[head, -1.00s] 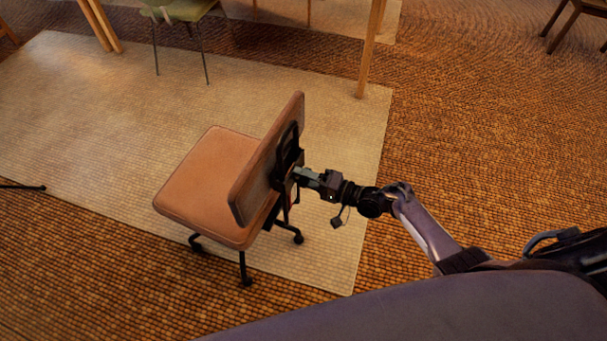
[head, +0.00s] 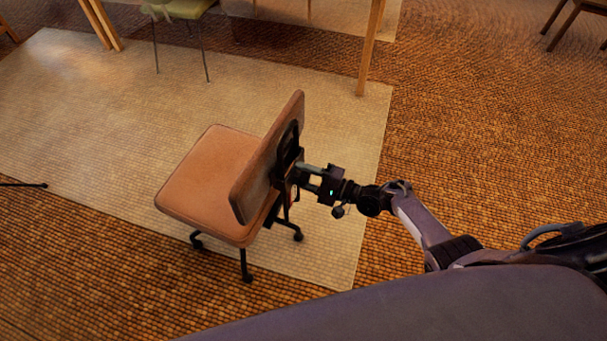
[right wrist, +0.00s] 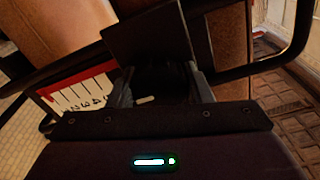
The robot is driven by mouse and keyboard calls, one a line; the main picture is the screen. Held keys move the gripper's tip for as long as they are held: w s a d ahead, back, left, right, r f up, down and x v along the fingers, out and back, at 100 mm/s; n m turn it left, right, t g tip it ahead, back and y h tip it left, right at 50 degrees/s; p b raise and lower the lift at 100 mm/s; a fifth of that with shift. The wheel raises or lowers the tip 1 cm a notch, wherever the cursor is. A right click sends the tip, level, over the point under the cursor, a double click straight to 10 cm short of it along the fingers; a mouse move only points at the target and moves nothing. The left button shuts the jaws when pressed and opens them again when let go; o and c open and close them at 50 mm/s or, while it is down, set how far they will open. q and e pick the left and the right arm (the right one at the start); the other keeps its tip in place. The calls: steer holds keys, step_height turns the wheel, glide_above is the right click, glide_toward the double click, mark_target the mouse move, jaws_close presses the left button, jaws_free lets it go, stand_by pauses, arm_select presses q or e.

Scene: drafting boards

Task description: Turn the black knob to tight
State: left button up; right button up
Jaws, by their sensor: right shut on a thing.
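A chair (head: 212,172) with a brown seat stands on the pale rug, its back turned toward my right arm. The black knob (right wrist: 160,82) is behind the backrest, on the black metalwork. In the right wrist view it sits between the fingers of my right gripper (right wrist: 161,88), which is shut on it. The knob bears a short white mark, lying nearly level. A white scale plate (right wrist: 80,96) with dark lines, figures and a red band is left of the knob. In the head view my right gripper (head: 302,174) hides the knob. My left gripper is not in view.
A black bracket plate (right wrist: 145,36) and a curved black bar (right wrist: 288,52) are close around the gripper. The chair stands on castors. A green chair (head: 180,8) and wooden table legs (head: 371,50) stand farther back.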

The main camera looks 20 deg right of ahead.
steer(key=o, duration=1)
steer(key=v, duration=0.8)
